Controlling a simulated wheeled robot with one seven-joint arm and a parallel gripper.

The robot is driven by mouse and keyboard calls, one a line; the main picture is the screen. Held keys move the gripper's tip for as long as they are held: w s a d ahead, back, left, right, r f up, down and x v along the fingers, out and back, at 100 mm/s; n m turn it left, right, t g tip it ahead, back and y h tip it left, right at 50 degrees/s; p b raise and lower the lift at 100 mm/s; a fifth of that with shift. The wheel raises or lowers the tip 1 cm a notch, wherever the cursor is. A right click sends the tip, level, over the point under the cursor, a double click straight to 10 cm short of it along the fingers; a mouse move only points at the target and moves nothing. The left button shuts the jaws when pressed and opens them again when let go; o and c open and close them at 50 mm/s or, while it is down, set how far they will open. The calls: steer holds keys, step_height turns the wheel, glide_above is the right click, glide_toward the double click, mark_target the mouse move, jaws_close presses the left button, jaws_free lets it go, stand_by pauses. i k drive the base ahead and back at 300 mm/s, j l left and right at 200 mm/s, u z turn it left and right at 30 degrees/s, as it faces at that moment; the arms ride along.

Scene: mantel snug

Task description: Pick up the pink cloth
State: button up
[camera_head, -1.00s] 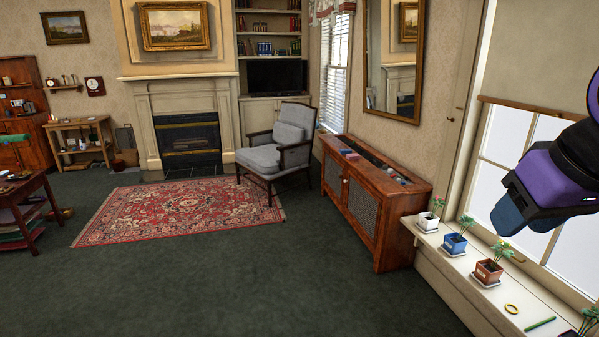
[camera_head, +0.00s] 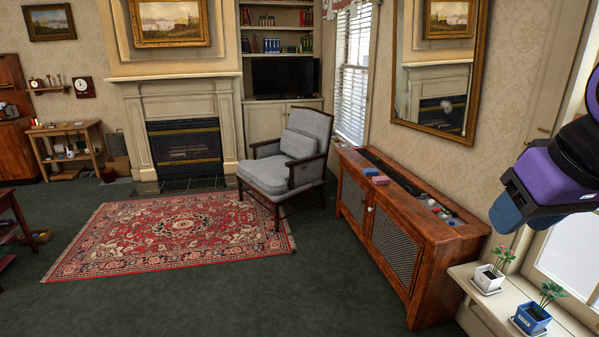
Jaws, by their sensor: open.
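A small pink thing (camera_head: 380,180), which looks like the folded pink cloth, lies on top of the wooden cabinet (camera_head: 440,232), near its far left end. A small blue thing (camera_head: 370,171) lies right beside it. My gripper (camera_head: 507,208) is at the right edge of the view, in the air in front of the window and well apart from the pink thing. It is open, and I see nothing held in it.
A grey armchair (camera_head: 287,165) stands left of the cabinet, by a red patterned rug (camera_head: 170,235). Small items lie at the cabinet's near end. Potted plants stand on the windowsill (camera_head: 470,272) at the right. The green carpet (camera_head: 250,300) in front is clear.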

mark_target(379, 180)
steer(key=i, duration=1.75)
steer(key=i+z, duration=0.1)
steer(key=i, duration=0.45)
steer(key=i+j+z, duration=0.15)
steer(key=i, duration=0.45)
steer(key=i+j+z, duration=0.1)
steer(key=i, duration=0.45)
steer(key=i+j+z, duration=0.65)
steer(key=i, duration=0.25)
